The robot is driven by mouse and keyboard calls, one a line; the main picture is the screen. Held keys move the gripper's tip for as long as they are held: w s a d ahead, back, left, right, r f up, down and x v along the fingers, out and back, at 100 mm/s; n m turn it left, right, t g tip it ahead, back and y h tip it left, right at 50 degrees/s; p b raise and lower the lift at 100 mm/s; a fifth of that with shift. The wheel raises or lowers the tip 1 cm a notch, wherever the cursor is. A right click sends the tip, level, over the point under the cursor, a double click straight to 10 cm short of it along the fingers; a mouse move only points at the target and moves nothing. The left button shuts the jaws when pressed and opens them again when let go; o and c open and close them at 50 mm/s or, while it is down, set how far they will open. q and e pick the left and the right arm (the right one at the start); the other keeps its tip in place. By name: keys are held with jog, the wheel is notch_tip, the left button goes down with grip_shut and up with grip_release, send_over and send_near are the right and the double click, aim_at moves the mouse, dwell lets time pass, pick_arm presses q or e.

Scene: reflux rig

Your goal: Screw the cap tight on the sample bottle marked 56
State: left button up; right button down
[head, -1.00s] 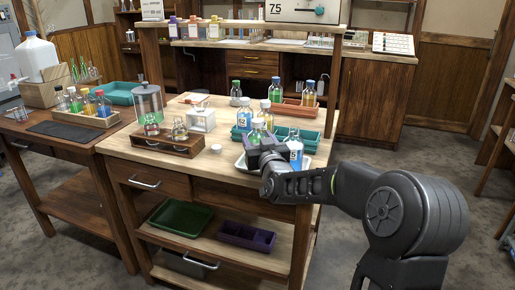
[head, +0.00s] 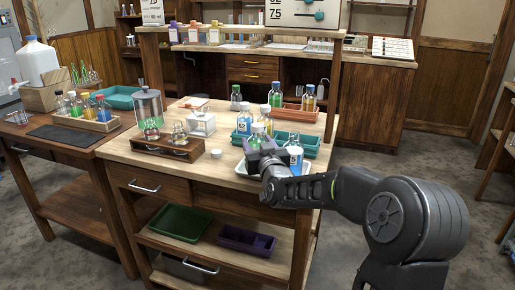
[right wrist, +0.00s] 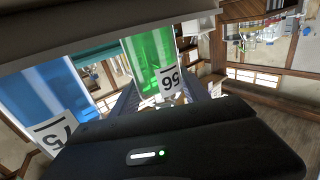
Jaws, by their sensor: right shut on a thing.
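The sample bottle marked 56 (right wrist: 152,62) holds green liquid and fills the middle of the right wrist view, its label upside down there. My right gripper (head: 262,150) is shut on this bottle (head: 258,130) over the front right of the wooden bench. The bottle's neck and mouth are outside the right wrist view and too small to judge in the head view. A small white round piece, which looks like a cap (head: 215,153), lies on the bench left of the gripper. My left gripper is not in view.
A blue bottle (right wrist: 38,95) stands close beside the held one; it also shows in the head view (head: 296,160). Bottle 62 (head: 244,122) and a teal tray (head: 310,147) are behind. A wooden rack (head: 150,146) stands left.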

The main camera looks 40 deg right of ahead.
aim_at(258, 124)
notch_tip(258, 124, up, 10)
jog(key=shift+r+p, duration=0.1)
jog(key=shift+p, duration=0.8)
jog(key=c, duration=1.2)
grip_release()
grip_shut()
